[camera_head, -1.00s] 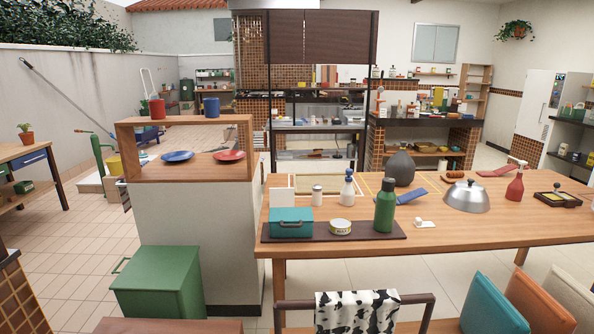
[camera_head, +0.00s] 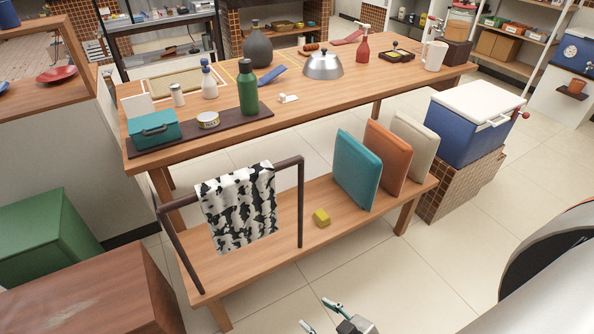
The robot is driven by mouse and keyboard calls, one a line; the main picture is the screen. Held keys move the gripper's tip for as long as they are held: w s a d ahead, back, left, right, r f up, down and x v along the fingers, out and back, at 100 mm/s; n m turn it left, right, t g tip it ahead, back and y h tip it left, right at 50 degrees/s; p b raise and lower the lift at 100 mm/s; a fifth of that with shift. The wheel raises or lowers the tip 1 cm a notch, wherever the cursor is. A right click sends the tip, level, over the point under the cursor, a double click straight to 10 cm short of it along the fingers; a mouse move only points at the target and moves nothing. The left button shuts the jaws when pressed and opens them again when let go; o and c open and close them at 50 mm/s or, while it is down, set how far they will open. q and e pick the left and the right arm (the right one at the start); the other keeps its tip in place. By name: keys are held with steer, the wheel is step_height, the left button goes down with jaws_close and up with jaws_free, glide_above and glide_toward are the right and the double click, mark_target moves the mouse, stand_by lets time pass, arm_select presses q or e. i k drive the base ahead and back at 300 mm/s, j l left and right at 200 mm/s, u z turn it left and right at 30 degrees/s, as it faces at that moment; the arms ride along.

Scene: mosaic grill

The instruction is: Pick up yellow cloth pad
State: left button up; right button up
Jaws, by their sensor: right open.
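A small, thick yellow pad (camera_head: 321,217) lies on the low wooden bench (camera_head: 290,235), between the towel rack and the teal cushion. My right gripper (camera_head: 317,314) shows at the bottom edge of the head view, open and empty. It is apart from the pad, on the near side of the bench, over the floor in the picture. Much of the gripper is cut off by the frame. My left gripper is not in view.
A dark rack (camera_head: 301,202) with a black-and-white cloth (camera_head: 240,208) stands left of the pad. Teal (camera_head: 357,172), orange (camera_head: 387,157) and cream cushions (camera_head: 415,148) stand to its right. A long table (camera_head: 330,100) with several items is behind. The bench around the pad is clear.

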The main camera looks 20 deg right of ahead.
mark_target(321, 217)
steer(key=z, duration=1)
steer(key=u, duration=1.8)
steer(key=z, duration=1.75)
steer(key=i+l+u, duration=0.2)
steer(key=i+l, duration=0.15)
steer(key=i+l+u, duration=0.2)
steer(key=l, duration=0.25)
steer(key=i, duration=0.1)
